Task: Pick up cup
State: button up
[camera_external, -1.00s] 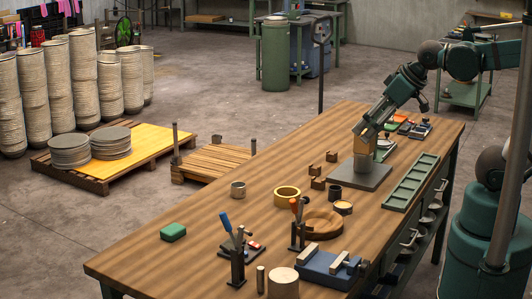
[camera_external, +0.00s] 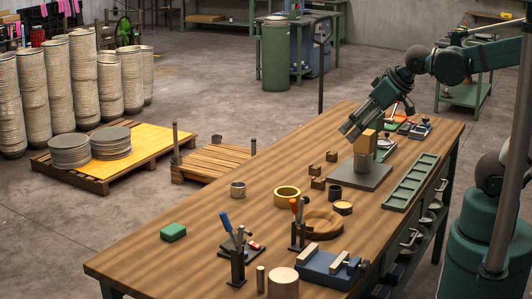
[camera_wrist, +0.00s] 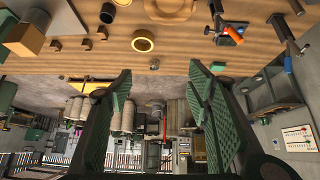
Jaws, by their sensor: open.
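A small grey metal cup (camera_external: 238,189) stands upright on the wooden workbench, left of a yellow ring. What looks like the same cup (camera_wrist: 154,65) shows small in the wrist view, between my fingertips but well beyond them. A dark cup-like cylinder (camera_external: 335,193) stands farther right, beside a small round tin. My gripper (camera_external: 351,130) is open and empty, raised over the far part of the bench, up and right of the cup. Its two green ridged fingers (camera_wrist: 158,76) are spread wide in the wrist view.
A tan block (camera_external: 366,142) on a grey cylinder and plate stands close under my gripper. The yellow ring (camera_external: 287,195), small brown blocks, a wooden bowl (camera_external: 323,224) and toggle clamps crowd the middle and front. A green tray (camera_external: 411,182) lies along the right edge.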

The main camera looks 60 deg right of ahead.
jog(key=w+d+f+m+t+h+b, duration=0.1)
jog(key=w+f+b, duration=0.3)
jog(key=w+f, duration=0.5)
jog(key=w+d+f+t+h+b, duration=0.15)
jog(key=w+f+b, duration=0.25)
jog(key=w, duration=0.8)
jog(key=w+d+f+m+t+b, duration=0.1)
jog(key=w+f+t+b, duration=0.1)
jog(key=w+f+b, duration=0.65)
jog(key=t, duration=0.1)
send_near(239, 186)
jog(key=shift+s+a+r+p, duration=0.2)
jog(key=shift+a+r+p, duration=0.15)
jog(key=shift+a+r, duration=0.45)
jog(key=shift+w+f, duration=0.35)
jog(key=shift+f, duration=0.35)
jog(key=shift+w, duration=0.1)
jog(key=shift+b+x, duration=0.45)
jog(key=shift+x, duration=0.75)
jog(key=shift+b+x, duration=0.7)
jog(key=shift+x, duration=1.9)
jog(key=shift+r, duration=0.1)
